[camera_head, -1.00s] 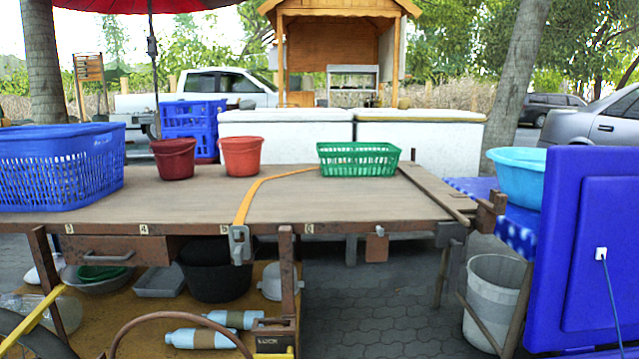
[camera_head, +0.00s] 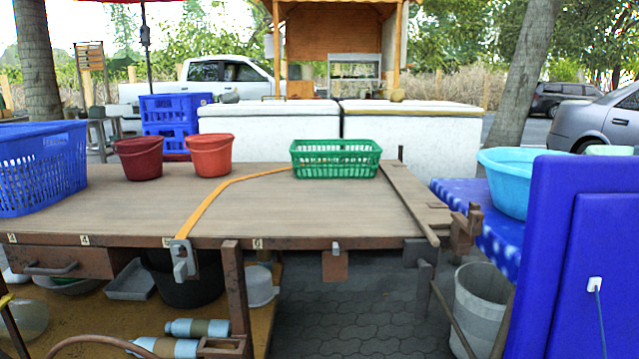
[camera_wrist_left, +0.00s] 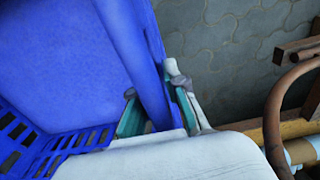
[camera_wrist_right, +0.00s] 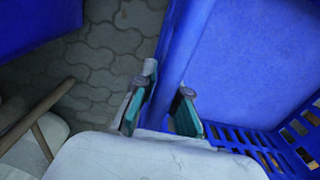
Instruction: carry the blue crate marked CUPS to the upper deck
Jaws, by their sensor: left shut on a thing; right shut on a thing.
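A blue crate (camera_wrist_left: 75,55) fills the left part of the left wrist view, with slotted openings low in it. It also fills the right part of the right wrist view (camera_wrist_right: 255,60). My left gripper (camera_wrist_left: 158,112) is shut on one wall of the crate, a finger on each side. My right gripper (camera_wrist_right: 160,110) is shut on another wall likewise. The CUPS marking does not show. Neither the grippers nor the held crate show in the head view. The upper deck (camera_head: 330,215) is the brown wooden top of the cart ahead.
On the deck stand a blue basket (camera_head: 45,165), a dark red bucket (camera_head: 140,160), a lighter red bucket (camera_head: 211,157) and a green basket (camera_head: 336,160). An orange strap (camera_head: 205,205) crosses it. Bare deck lies right of the strap. A blue panel (camera_head: 560,250) stands at right.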

